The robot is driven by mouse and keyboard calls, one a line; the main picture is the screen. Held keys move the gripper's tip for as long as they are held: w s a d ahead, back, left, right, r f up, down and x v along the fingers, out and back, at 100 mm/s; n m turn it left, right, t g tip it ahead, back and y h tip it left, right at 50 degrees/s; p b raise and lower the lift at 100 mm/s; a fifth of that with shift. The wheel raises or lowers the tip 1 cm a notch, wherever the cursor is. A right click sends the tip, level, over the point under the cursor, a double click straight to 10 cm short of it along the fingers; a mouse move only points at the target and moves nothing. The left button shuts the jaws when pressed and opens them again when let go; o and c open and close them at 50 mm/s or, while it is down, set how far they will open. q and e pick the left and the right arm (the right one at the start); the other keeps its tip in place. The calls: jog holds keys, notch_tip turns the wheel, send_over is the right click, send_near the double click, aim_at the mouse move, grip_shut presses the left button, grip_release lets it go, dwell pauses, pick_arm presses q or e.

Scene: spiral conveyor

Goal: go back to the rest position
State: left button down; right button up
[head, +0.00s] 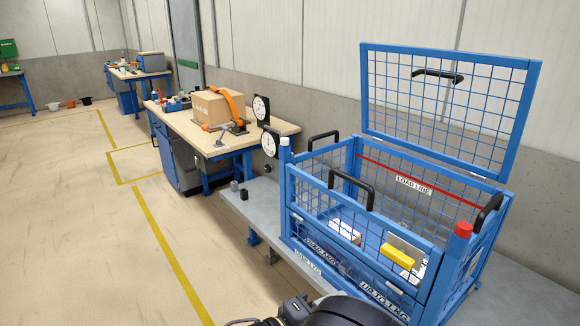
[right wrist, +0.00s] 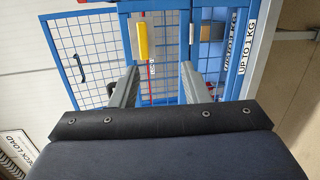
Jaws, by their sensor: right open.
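My right gripper (right wrist: 157,70) is open in the right wrist view, its two grey fingers apart with nothing visible between them. My left gripper is in neither view.
The cage stands on a grey bench (head: 262,205) along the wall. The floor (head: 80,240) at left is open, with yellow lines.

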jog(key=s+d+f+m+g+y+p, duration=0.1)
jog(key=s+d+m+g+y+p, duration=0.25)
jog(key=s+d+g+y, duration=0.8)
jog(key=s+r+m+t+y+p, duration=0.3)
jog(key=s+r+m+t+y, duration=0.2)
jog(key=r+t, duration=0.3)
jog(key=shift+s+d+y, duration=0.45)
jog(key=shift+s+y, duration=0.1)
jog(key=shift+s, duration=0.2)
jog(key=shift+t, duration=0.25)
